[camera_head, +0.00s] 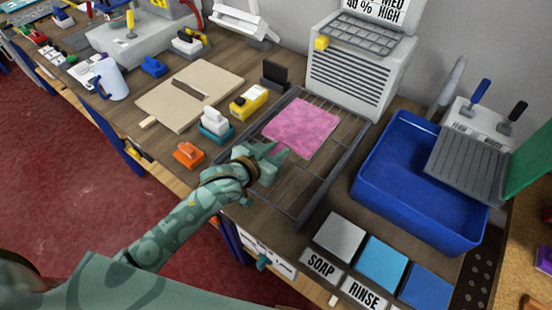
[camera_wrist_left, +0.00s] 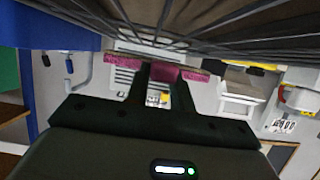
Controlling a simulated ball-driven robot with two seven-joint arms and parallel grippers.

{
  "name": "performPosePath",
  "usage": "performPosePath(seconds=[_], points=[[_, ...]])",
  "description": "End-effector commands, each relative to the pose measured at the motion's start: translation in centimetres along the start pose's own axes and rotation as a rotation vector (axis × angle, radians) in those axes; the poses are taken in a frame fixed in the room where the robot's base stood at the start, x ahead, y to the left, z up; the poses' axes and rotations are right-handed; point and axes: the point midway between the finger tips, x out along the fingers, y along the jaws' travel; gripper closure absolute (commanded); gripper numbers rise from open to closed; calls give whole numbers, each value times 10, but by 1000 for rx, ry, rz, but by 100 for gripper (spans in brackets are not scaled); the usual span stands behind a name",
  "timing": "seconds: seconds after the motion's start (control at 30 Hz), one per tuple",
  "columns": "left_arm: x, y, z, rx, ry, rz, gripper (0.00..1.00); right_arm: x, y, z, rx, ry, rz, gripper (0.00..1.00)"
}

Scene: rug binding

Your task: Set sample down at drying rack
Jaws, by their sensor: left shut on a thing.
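The sample is a pink, fuzzy square (camera_head: 303,125) lying flat over the drying rack, a dark-framed rack with slats (camera_head: 342,160) on the bench. My left gripper (camera_head: 276,157) is at the sample's near left edge, shut on it. In the left wrist view the pink edge (camera_wrist_left: 165,73) shows at the dark fingers, close to the rack's slats (camera_wrist_left: 200,30). I cannot tell whether the sample rests fully on the slats. My right gripper is not in view.
A blue tub (camera_head: 385,185) stands to the right of the rack and a grey vented unit (camera_head: 350,85) behind it. A yellow block (camera_head: 248,101), a white-and-teal brush (camera_head: 214,124) and an orange tool (camera_head: 188,154) lie to the left. Soap and rinse pads (camera_head: 340,236) are in front.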

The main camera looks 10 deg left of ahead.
Motion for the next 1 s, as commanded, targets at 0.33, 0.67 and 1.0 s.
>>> performPosePath(seconds=[0.33,0.67,1.0], points=[[9,2,24,-1,-2,2,100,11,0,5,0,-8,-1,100],[10,2,26,-1,-2,2,55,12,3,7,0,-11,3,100],[-6,2,24,-1,-4,2,55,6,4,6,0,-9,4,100]])
